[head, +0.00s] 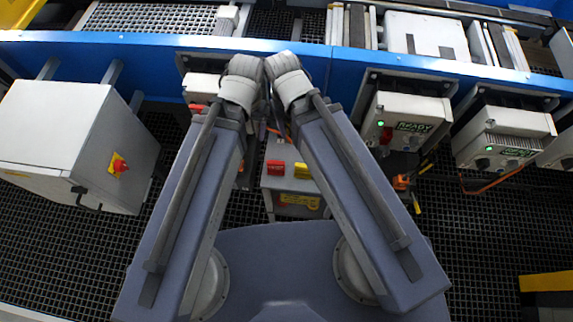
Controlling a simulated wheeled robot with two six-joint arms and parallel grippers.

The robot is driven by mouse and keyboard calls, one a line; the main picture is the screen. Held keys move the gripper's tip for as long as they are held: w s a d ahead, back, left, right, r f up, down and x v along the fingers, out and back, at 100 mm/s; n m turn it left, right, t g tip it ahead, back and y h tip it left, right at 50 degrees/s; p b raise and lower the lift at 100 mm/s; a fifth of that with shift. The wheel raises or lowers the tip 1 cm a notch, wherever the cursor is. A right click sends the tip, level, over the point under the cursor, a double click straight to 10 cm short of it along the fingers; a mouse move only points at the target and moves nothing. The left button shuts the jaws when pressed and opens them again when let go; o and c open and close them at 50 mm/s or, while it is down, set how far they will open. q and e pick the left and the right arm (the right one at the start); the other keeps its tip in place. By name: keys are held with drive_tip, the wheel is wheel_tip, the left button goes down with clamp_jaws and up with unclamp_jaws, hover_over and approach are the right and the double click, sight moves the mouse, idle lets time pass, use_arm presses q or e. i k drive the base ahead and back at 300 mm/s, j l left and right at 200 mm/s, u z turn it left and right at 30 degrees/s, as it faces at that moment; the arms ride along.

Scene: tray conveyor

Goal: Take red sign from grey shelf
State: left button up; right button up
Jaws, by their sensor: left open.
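A red sign (275,165) lies on the left of the top of a small grey shelf (282,184), low in the middle of the head view between my two forearms. A yellow sign (301,171) lies just right of it. My left gripper (262,130) shows only as a small dark part in the gap between my raised arms, beyond the shelf top and apart from the red sign. It is open, with nothing seen in it. My right gripper is hidden behind my right arm.
A blue-edged conveyor (150,41) runs across the back, with a pale tray (428,36) on it. White control boxes (408,112) hang under its edge at right. A grey cabinet (52,130) with a red switch stands at left. Dark grid floor (480,235) is free at right.

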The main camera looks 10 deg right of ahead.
sight(275, 167)
drive_tip(key=k+j, duration=0.25)
drive_tip(key=k, duration=0.15)
drive_tip(key=k+j, duration=0.3)
drive_tip(key=k+j+z, duration=0.15)
drive_tip(key=k, duration=0.15)
drive_tip(key=k+z, duration=0.1)
drive_tip(key=k, duration=0.15)
drive_tip(key=z, duration=1.2)
drive_tip(key=k+j, duration=0.05)
